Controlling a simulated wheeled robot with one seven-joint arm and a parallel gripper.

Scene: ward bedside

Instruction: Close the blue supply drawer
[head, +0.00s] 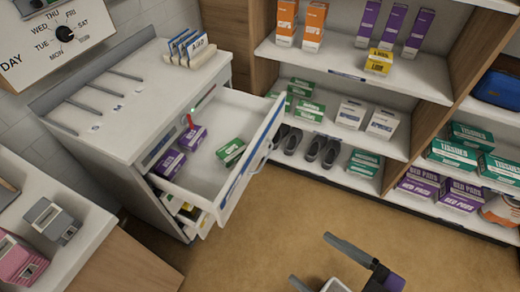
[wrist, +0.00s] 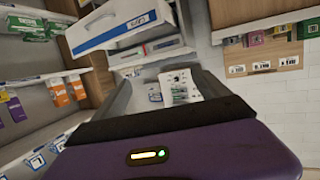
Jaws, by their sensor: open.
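The supply drawer (head: 274,128), white with a blue strip along its front, is pulled well out of the white cabinet (head: 128,118) in the head view. Purple boxes (head: 171,163) and a green-and-white box (head: 231,152) lie inside it. A white drawer front with a blue label (wrist: 122,27) shows at the top of the wrist view. My gripper (head: 310,260) is at the bottom of the head view, over the floor, to the right of and nearer than the drawer. Its fingers are apart with nothing between them, and it is clear of the drawer.
A lower compartment (head: 186,215) with coloured packs shows below the drawer. Shelves (head: 410,78) with boxes and dark shoes (head: 312,146) stand behind and to the right. A counter (head: 85,225) stands at lower left. The brown floor (head: 330,205) between drawer and gripper is clear.

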